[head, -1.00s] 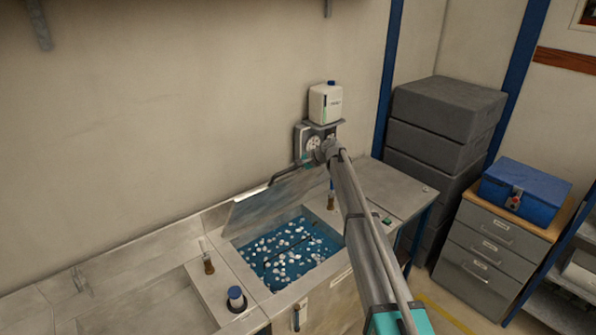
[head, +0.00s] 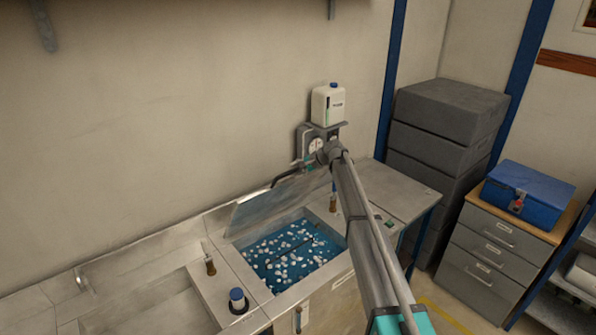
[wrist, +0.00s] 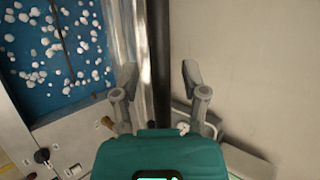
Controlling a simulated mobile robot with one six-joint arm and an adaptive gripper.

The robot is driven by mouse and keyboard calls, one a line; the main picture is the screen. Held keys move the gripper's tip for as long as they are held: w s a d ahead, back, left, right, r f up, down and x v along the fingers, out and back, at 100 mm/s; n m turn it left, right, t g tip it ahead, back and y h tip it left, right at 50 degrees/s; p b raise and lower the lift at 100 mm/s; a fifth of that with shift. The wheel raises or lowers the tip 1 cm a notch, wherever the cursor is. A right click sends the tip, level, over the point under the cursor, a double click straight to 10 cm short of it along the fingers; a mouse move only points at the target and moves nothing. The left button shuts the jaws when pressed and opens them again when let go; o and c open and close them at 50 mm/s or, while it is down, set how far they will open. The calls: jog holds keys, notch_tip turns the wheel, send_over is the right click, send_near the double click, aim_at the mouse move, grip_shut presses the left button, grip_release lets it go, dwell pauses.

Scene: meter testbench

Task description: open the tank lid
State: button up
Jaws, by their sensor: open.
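The tank lid (head: 272,204) is a grey panel, raised and tilted up at the back of the tank, against the wall side. The tank (head: 290,252) is open below it, with blue water and many white floating balls; it also shows in the wrist view (wrist: 50,75). My gripper (wrist: 160,72) is open, with its two fingers spread apart. A dark bar (wrist: 159,35) runs between the fingertips in the wrist view; I cannot tell whether they touch it. In the head view my gripper is small and partly hidden by my arm near the lid's upper right edge.
A white bottle (head: 328,104) stands on a wall shelf above a gauge, close behind my arm. Grey crates (head: 447,125) and a drawer cabinet (head: 490,245) with a blue box (head: 528,193) stand right.

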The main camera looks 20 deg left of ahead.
jog(key=s+d+f+b, duration=0.5)
jog(key=d+f+b, duration=0.3)
jog(key=f+b, duration=0.3)
jog(key=s+d+f+b, duration=0.5)
jog(key=d+f+b, duration=0.4)
jog(key=f+b, duration=0.3)
jog(key=shift+s+y+b, duration=0.35)
jog(key=shift+y+b, duration=0.05)
jog(key=shift+b, duration=0.3)
dwell(0.4)
jog(key=shift+f, duration=0.1)
jog(key=shift+c, duration=0.2)
